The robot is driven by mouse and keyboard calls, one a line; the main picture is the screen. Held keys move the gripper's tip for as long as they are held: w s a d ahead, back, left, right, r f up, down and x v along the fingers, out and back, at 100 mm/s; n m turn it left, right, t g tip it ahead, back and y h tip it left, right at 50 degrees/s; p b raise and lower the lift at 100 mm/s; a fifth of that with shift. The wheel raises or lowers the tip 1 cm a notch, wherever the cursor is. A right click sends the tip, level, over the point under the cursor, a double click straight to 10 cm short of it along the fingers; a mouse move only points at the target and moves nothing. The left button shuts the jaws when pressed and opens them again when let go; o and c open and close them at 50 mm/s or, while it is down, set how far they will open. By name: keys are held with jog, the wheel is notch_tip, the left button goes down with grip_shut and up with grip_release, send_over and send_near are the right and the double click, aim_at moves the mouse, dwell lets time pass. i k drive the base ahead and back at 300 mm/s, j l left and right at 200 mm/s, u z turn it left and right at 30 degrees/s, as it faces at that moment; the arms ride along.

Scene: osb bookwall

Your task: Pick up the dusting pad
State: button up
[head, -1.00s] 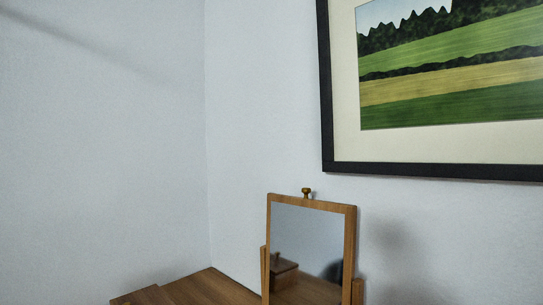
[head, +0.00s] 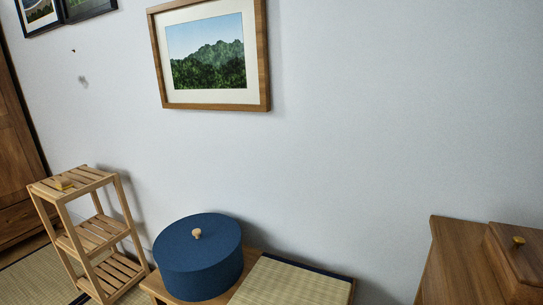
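My gripper is not in view.
A round blue lidded box (head: 200,265) stands on a low wooden bench with a woven mat top (head: 290,285). A wooden dresser (head: 450,265) with a small box is at the right. A wooden cabinet (head: 15,150) stands far left. Framed pictures (head: 264,60) hang on the wall.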

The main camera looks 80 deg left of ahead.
aim_at(63, 183)
jog(key=k+u, duration=0.1)
jog(key=u, duration=3.7)
